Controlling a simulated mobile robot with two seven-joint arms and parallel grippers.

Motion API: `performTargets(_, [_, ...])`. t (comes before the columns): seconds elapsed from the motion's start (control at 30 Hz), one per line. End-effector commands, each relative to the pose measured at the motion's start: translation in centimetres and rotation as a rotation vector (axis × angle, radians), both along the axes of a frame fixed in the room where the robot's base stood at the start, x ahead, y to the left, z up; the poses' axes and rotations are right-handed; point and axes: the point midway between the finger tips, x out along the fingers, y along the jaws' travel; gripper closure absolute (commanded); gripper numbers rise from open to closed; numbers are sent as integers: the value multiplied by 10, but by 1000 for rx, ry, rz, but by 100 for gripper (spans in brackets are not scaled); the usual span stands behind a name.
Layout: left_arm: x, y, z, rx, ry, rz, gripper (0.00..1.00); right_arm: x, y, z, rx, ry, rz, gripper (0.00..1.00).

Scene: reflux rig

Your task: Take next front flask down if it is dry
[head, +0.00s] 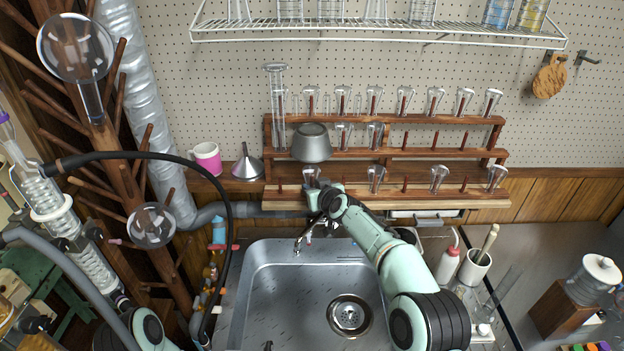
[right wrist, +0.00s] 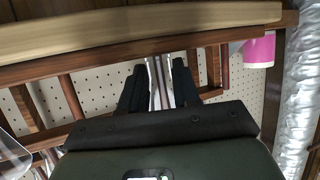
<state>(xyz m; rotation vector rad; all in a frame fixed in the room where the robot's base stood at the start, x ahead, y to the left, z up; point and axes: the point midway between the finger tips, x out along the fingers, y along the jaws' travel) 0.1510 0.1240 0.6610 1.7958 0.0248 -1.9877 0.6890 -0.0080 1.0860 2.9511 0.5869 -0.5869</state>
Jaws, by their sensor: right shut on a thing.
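The wooden drying rack (head: 395,202) stands behind the sink, with upturned flasks on pegs in three tiers. My right gripper (head: 316,188) is at the left part of the front tier, shut on a clear glass flask (head: 311,173). In the right wrist view its dark fingers (right wrist: 160,85) close on both sides of this flask (right wrist: 159,78). I cannot tell whether the flask is still on its peg, or whether its glass is wet or dry. Other front flasks (head: 376,178), (head: 438,178) and (head: 497,177) stand to the right. My left gripper is out of view.
A steel sink (head: 262,290) and its faucet (head: 303,240) lie below the rack. A grey beaker (head: 311,143) sits on the middle tier close to the held flask. A pink mug (head: 207,158) and a funnel (head: 247,165) stand left. A black hose (head: 150,156) arches across the left.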

Motion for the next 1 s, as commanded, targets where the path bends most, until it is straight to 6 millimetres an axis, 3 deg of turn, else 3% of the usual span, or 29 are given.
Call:
performTargets(0.3, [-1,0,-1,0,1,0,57,-5,1,11,-1,-1,2,98])
performTargets(0.67, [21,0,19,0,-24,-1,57,-3,0,75,-1,-8,1,98])
performTargets(0.87, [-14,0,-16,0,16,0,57,-47,1,64,1,4,3,98])
performTargets(1.0, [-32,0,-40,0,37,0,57,-90,2,64,3,1,6,98])
